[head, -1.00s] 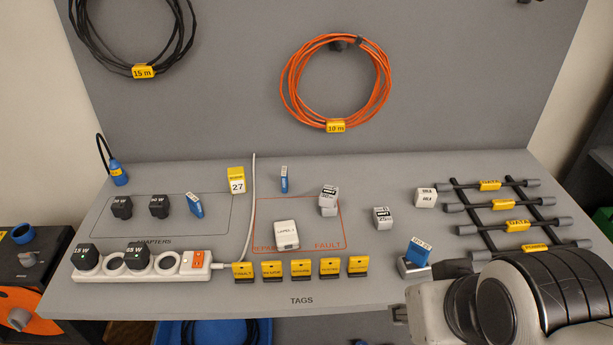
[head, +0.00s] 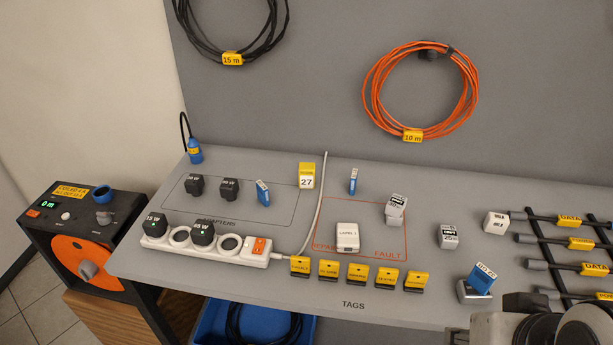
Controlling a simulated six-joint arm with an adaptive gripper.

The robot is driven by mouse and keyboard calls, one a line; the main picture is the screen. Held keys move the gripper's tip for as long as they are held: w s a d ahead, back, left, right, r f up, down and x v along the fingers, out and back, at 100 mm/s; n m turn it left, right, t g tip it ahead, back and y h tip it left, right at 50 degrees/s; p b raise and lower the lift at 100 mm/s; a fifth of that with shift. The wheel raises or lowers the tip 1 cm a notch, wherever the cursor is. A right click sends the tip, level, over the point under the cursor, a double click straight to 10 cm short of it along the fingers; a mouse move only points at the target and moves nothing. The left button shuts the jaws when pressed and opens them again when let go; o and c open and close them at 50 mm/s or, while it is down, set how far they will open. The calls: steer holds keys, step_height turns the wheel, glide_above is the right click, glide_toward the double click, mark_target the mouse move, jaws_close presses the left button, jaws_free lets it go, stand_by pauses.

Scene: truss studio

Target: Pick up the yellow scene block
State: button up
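The yellow scene block (head: 306,176) stands upright on the grey table, right of the adapters outline and left of the white cable. It has a yellow top and a white face with the number 27. Nothing touches it or hides it. Part of my arm shows at the bottom right corner of the head view, far from the block. My gripper's fingers are not in view.
A white power strip (head: 222,250) with black adapters lies in front of the block. Yellow tags (head: 357,272) line the front edge.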

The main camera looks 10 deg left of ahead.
mark_target(307, 177)
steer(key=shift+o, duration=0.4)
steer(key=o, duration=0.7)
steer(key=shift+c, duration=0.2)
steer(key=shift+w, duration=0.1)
